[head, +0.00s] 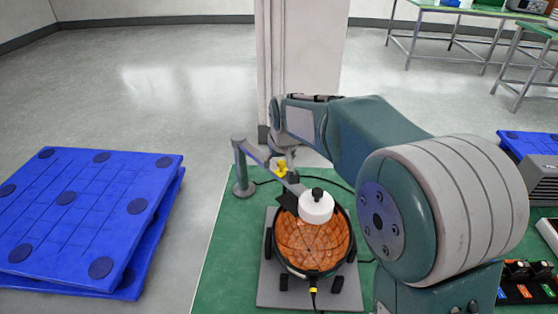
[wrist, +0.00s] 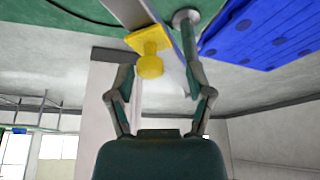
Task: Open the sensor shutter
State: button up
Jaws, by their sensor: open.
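The cylinder is above a round orange patterned unit (head: 312,245) on a grey plate. In the wrist view, the yellow knob (wrist: 150,64) shows on a yellow block against the bar. My gripper (wrist: 158,72) is open, with one finger on each side of the knob's area; contact is not clear. In the head view my gripper (head: 283,148) is small and partly hidden by my arm. Which part is the shutter is not clear.
Blue pallets (head: 90,205) are stacked on the floor at left. A pale column (head: 305,60) stands behind the gripper. A green mat (head: 225,265) lies under the fixture, with black cables around it. Green tables (head: 460,10) stand at the back right. Open floor lies at left.

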jog(key=v, duration=1.1)
jog(key=shift+r, duration=0.35)
jog(key=shift+s+d, duration=0.15)
jog(key=shift+s, duration=0.05)
jog(key=s+d+r+m, duration=0.1)
jog(key=s+d+m, duration=0.1)
jog(key=s+d, duration=1.05)
jog(key=s+d+f+m, duration=0.1)
jog(key=s+d+f, duration=0.1)
jog(key=s, duration=0.5)
jog(key=s+d+f+m+t+h, duration=0.1)
jog(key=s+d+f, duration=0.2)
jog(key=s, duration=0.4)
jog(key=shift+f+h, duration=0.3)
jog(key=shift+f, duration=0.5)
jog(key=shift+d, duration=0.1)
